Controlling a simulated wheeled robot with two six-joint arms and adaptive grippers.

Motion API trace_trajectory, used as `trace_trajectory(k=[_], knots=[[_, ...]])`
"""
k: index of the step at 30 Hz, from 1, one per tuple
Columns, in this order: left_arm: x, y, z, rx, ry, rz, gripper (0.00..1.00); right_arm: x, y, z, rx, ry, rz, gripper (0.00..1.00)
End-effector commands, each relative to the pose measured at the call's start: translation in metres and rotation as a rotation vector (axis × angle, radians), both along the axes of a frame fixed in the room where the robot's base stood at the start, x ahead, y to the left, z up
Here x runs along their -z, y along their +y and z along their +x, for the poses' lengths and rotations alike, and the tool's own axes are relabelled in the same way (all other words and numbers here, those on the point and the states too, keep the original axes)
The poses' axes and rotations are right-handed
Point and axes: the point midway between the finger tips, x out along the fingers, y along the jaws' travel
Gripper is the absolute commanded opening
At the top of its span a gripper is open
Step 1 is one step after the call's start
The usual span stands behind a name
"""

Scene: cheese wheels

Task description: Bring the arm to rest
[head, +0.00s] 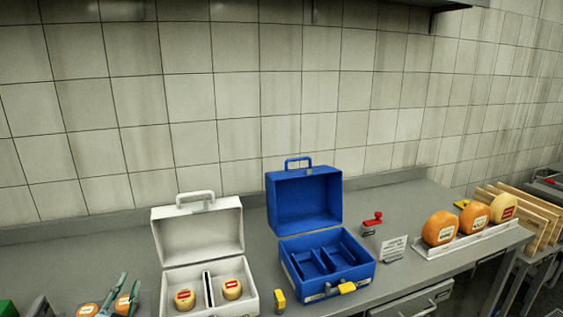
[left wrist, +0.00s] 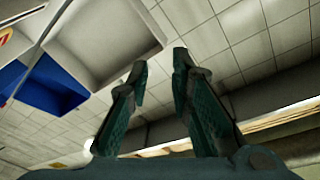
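My left gripper (head: 124,284) shows at the bottom left of the head view, its two dark green fingers pointing up, in front of orange cheese wheels (head: 121,305) that it partly hides. In the left wrist view the same gripper (left wrist: 161,62) has its fingers apart, with nothing between the tips. My right gripper is in neither view. A white case (head: 168,277) stands open right of the left gripper, with two small labelled cheeses (head: 232,290) either side of its divider. A blue case (head: 305,205) stands open beside it, its compartments empty.
Large cheese wheels (head: 439,229) stand on a white rack (head: 433,252) at the right, near wooden boards (head: 535,215). A red stamp (head: 373,222) and a small sign (head: 394,250) stand between. A yellow object (head: 280,300) is between the cases. The tiled wall (head: 240,90) bounds the counter.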

Motion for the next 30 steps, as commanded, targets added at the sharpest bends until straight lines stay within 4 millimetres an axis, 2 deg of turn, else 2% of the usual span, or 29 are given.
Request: trace_trajectory(k=[1,3,6,7,9,12,19,20,21,25,30], knots=[[0.037,-0.001,-0.029,-0.07,0.118,-0.096,0.2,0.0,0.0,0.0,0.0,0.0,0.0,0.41],[0.087,-0.007,-0.074,-0.157,0.309,-0.219,0.2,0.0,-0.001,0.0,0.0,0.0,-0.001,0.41],[0.136,-0.022,-0.133,-0.222,0.542,-0.33,0.2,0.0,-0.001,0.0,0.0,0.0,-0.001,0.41],[0.146,-0.028,-0.149,-0.234,0.602,-0.356,0.2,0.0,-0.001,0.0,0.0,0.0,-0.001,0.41],[0.166,-0.041,-0.184,-0.25,0.73,-0.405,0.2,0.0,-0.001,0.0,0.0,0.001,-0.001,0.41],[0.185,-0.06,-0.231,-0.258,0.894,-0.46,0.2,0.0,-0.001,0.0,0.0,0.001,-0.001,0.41],[0.202,-0.103,-0.328,-0.235,1.22,-0.544,0.2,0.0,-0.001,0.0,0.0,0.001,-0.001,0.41],[0.206,-0.106,-0.335,-0.233,1.249,-0.549,0.2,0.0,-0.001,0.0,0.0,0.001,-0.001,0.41],[0.227,-0.103,-0.329,-0.242,1.254,-0.549,0.2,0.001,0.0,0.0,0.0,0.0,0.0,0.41],[0.283,-0.097,-0.323,-0.259,1.276,-0.552,0.2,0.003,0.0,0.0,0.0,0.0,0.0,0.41],[0.364,-0.089,-0.333,-0.282,1.311,-0.558,0.2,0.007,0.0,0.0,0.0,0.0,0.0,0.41]])
